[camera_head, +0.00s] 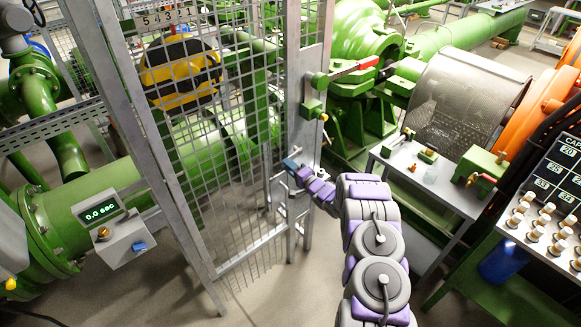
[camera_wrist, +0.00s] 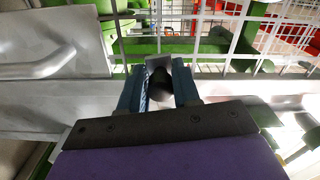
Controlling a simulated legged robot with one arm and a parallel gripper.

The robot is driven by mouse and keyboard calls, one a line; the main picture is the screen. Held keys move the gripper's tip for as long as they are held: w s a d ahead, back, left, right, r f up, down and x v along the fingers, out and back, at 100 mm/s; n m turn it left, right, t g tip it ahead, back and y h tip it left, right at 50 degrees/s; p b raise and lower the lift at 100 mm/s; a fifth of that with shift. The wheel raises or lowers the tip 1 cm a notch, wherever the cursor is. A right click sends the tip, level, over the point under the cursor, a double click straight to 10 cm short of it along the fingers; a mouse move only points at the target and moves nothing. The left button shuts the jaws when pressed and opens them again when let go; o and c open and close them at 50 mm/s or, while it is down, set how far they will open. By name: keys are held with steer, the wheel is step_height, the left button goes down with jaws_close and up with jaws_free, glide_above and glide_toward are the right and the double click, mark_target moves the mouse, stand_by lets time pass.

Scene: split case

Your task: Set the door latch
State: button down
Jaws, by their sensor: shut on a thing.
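The mesh door (camera_head: 215,125) stands in its grey metal frame, left of my arm in the head view. My gripper (camera_head: 291,164) is at the door's right edge, beside the grey post. In the wrist view my gripper (camera_wrist: 158,82) has its two blue fingers around a dark, round latch knob (camera_wrist: 161,88) with a grey metal end, and is shut on it. A grey latch bar runs sideways behind the fingers. A grey door handle (camera_wrist: 40,65) is at the left. The latch is mostly hidden by my gripper in the head view, so its position is unclear.
A grey box with a display reading 0.0 sec (camera_head: 100,213) and a blue button stands left of the door. Green machinery and a small grey table (camera_head: 440,180) are at the right. A panel with several knobs (camera_head: 545,225) is at the far right. Bare floor lies below the door.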

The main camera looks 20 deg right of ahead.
steer(key=shift+d+r+m+p, duration=0.15)
steer(key=shift+r+m+p, duration=0.35)
steer(key=shift+r+m, duration=0.4)
steer(key=shift+f, duration=0.1)
steer(key=c, duration=1)
jaws_free()
steer(key=shift+w+d+f, duration=0.1)
steer(key=shift+f, duration=0.05)
steer(key=shift+o, duration=0.5)
steer(key=shift+s, duration=0.35)
steer(key=v, duration=1.6)
steer(key=shift+s+d, duration=0.3)
steer(key=shift+s, duration=0.05)
